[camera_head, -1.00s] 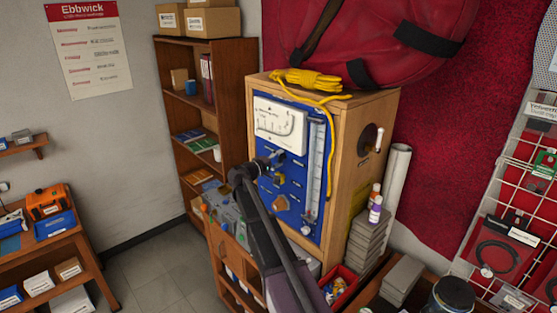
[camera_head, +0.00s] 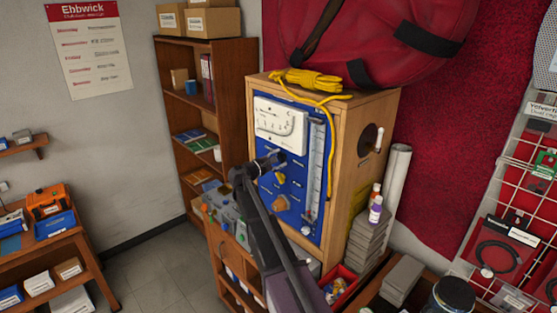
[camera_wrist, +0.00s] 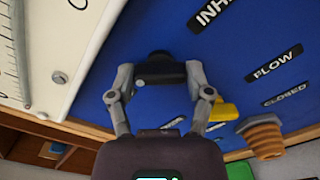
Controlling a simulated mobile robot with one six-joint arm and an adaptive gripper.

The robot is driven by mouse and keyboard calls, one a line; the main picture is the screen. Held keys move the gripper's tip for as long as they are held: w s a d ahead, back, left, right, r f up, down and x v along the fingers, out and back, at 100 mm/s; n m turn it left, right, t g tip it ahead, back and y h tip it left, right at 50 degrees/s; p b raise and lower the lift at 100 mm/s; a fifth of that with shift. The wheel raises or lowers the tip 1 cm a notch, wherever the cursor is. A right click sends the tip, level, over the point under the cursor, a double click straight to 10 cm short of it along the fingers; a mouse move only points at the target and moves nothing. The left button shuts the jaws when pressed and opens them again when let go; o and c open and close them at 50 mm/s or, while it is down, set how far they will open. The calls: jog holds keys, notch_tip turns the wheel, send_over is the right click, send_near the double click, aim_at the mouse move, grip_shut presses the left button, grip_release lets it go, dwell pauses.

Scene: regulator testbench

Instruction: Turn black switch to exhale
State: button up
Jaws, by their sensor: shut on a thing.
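The black switch (camera_wrist: 156,62) sits on the blue panel (camera_wrist: 235,28) of a wooden test bench. My gripper (camera_wrist: 160,78) is at the panel, with its two fingers on either side of the switch and shut on it. In the wrist view, a label beginning "INH" is at upper right of the switch; no exhale label can be read. In the head view, my gripper (camera_head: 276,160) covers most of the switch, so its pointing direction cannot be told.
A yellow knob (camera_wrist: 224,110) and an orange cone-shaped knob (camera_wrist: 263,136) are close to my right finger. A white gauge (camera_head: 280,124) is above, and a clear vertical tube (camera_head: 314,170) is at right. Yellow rope (camera_head: 308,80) lies on the bench cabinet (camera_head: 352,180).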

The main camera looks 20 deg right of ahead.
jog(key=shift+n, duration=0.4)
jog(key=o, duration=1.1)
jog(key=shift+d, duration=0.1)
jog(key=shift+o, duration=0.2)
jog(key=v, duration=1.2)
